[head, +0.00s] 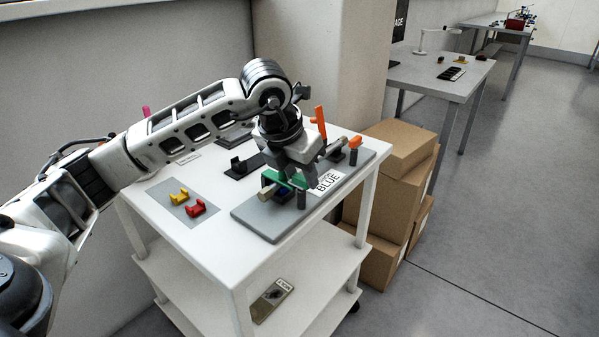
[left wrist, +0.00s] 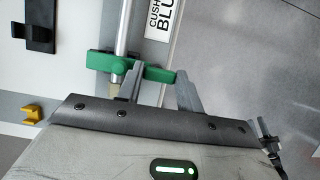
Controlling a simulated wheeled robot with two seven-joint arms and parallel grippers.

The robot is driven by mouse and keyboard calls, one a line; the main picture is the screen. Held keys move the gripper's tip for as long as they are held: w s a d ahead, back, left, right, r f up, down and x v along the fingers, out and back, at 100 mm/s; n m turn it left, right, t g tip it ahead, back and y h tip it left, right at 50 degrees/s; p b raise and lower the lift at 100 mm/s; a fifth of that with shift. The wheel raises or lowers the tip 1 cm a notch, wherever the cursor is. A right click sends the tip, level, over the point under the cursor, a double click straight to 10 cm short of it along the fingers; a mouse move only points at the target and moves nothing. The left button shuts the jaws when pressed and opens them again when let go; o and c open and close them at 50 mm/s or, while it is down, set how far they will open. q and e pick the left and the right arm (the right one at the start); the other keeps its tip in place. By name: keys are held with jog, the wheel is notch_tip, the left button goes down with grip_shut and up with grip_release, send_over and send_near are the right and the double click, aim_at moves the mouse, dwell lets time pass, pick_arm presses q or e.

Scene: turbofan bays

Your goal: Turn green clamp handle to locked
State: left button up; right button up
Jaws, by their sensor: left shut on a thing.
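The green clamp handle (head: 287,178) lies across a pipe on the grey fixture plate (head: 260,226), on the white cart. My left gripper (head: 298,178) comes down on it from above and is shut on its end. In the left wrist view, the green handle (left wrist: 108,62) lies across the silver pipe (left wrist: 123,38), with its right end at the fingertips of my left gripper (left wrist: 160,73). The fingers partly hide the clamp under the handle. My right gripper does not show.
An orange upright handle (head: 319,121) stands farther back on the plate. A white label reading BLUE (head: 327,182) lies beside the pipe. Yellow (head: 178,198) and red (head: 196,208) clips sit at left, near a black holder (head: 241,166). Cardboard boxes (head: 395,190) stand right of the cart.

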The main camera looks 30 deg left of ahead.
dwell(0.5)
pick_arm(q)
jog(key=o, duration=1)
jog(key=shift+a, duration=0.1)
